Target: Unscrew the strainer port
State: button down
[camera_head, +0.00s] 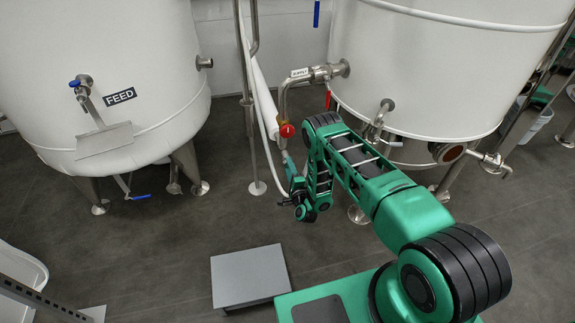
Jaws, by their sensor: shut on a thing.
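My green arm reaches over to the pipe labelled SUPPLY, which comes off the right tank. My gripper (287,160) points up at the lower end of this pipe, just below the red valve handle (287,130). It is shut on the strainer port at the pipe's lower end. The port is very small in this view and mostly hidden by the gripper, so its thread and how far it is turned cannot be made out.
The SUPPLY pipe (283,100) runs down beside the right tank (400,75). A white hose (262,95) and a steel post (249,130) stand close left of the gripper. The FEED tank (100,60) is at left. A grey platform (248,276) lies on the floor.

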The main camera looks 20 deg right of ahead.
jog(key=n, duration=0.2)
jog(key=shift+w+d+r+n, duration=0.1)
jog(key=shift+d+r+n, duration=0.05)
jog(key=shift+d+n, duration=0.25)
jog(key=n, duration=0.5)
jog(key=shift+n, duration=1.2)
jog(key=shift+s, duration=0.2)
jog(key=shift+s, duration=0.35)
